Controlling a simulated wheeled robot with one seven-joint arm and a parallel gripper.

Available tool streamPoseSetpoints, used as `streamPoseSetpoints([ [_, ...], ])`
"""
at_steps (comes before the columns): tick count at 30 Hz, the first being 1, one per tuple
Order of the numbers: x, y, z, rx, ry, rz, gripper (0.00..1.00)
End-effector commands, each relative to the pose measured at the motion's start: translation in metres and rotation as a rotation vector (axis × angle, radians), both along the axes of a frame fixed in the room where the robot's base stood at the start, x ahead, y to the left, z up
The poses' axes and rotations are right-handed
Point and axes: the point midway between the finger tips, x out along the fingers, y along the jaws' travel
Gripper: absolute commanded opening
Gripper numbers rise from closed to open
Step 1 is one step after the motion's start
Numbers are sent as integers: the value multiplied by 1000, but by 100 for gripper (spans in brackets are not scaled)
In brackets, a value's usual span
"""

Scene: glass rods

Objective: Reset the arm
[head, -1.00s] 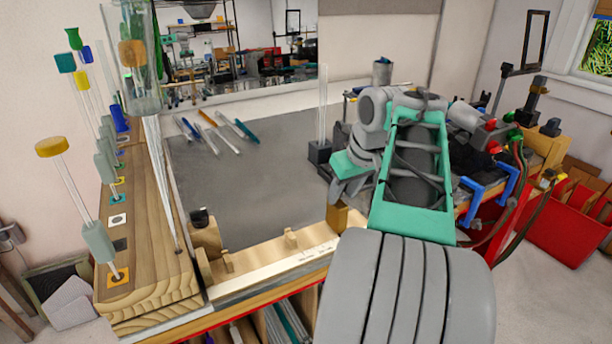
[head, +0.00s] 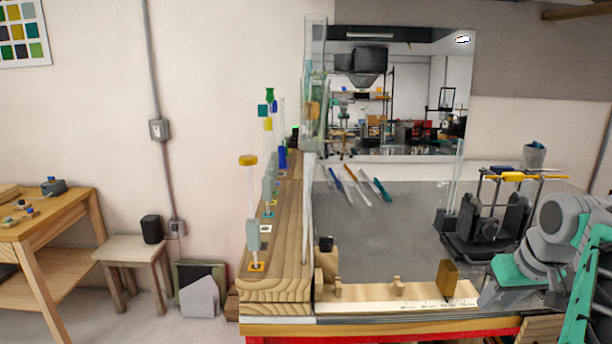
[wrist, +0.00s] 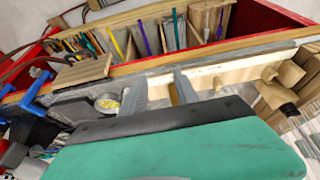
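My arm shows at the right edge of the head view, grey with green covers. My gripper (head: 492,297) points down-left at the bench's front edge, near a brass-coloured block (head: 448,280) on a pale ruled strip (head: 415,293). In the wrist view, two grey fingers of my gripper (wrist: 160,86) stand apart beyond the green and black housing. Nothing clearly sits clamped between them; a small brownish piece shows in the gap, and its distance is unclear. Glass rods with coloured caps, such as a yellow-capped one (head: 248,182), stand upright on a wooden rack (head: 285,230).
Several coloured rods (head: 358,185) lie on the grey bench top (head: 375,235). A clear upright tube (head: 457,190) and a black fixture (head: 490,235) stand near the arm. A tall glass vessel (head: 315,100) rises by the rack. The floor left of the bench has a stool (head: 135,250).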

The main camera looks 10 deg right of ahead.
Motion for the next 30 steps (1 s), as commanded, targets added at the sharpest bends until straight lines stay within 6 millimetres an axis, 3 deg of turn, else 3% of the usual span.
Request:
streamPoseSetpoints([
  [5,4,-13,-5,18,-34,-123,36],
  [11,-11,-20,-43,74,-3,-269,36],
  [17,-44,-14,-92,125,59,-443,36],
  [20,-60,2,-114,134,93,-507,36],
  [23,-72,30,-134,130,131,-532,36],
  [30,-89,132,-168,66,199,-387,36],
])
